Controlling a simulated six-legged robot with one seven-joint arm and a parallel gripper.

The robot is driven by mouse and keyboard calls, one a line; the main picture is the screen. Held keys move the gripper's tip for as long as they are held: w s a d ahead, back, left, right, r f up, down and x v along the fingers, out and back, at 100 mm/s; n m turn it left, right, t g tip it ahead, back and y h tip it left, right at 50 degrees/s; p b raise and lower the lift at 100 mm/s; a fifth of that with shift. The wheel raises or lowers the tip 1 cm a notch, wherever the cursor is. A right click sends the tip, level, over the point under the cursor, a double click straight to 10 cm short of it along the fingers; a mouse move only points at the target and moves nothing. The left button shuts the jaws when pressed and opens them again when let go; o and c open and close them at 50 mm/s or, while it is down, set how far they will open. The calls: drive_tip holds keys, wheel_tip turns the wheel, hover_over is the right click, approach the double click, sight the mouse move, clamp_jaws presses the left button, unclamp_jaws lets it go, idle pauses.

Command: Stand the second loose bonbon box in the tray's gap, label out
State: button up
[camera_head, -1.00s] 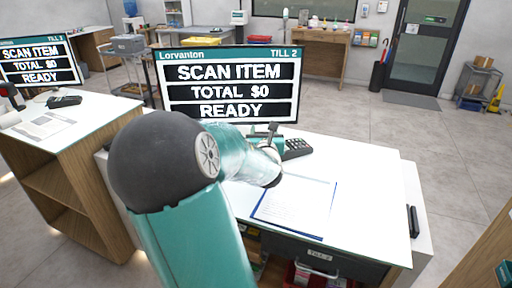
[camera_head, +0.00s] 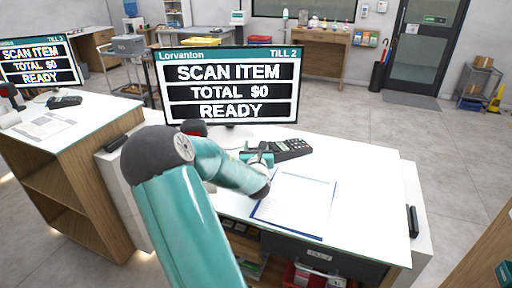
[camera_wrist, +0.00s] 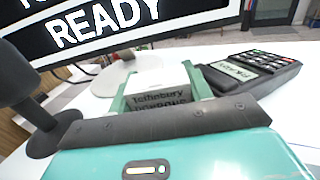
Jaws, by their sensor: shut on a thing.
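My gripper (camera_wrist: 160,95) is low over the white counter, with its teal fingers on either side of a small box (camera_wrist: 162,102). The box shows a grey face with dark printed lettering, only partly readable, and a pale top. The fingers are shut on it. In the head view my gripper (camera_head: 260,158) is in front of the till screen, left of the card reader; the box is too small to make out there. I cannot tell whether the box touches the counter. No tray with a gap can be made out on the counter.
The till screen (camera_head: 230,85) stands behind my gripper. The card reader (camera_wrist: 252,75) lies close on the right. A clipboard with paper (camera_head: 295,200) lies on the counter. A red container (camera_head: 308,278) shows below the counter front.

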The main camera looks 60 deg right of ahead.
drive_tip(key=shift+f, duration=0.2)
drive_tip(key=o, duration=1)
drive_tip(key=shift+c, duration=0.2)
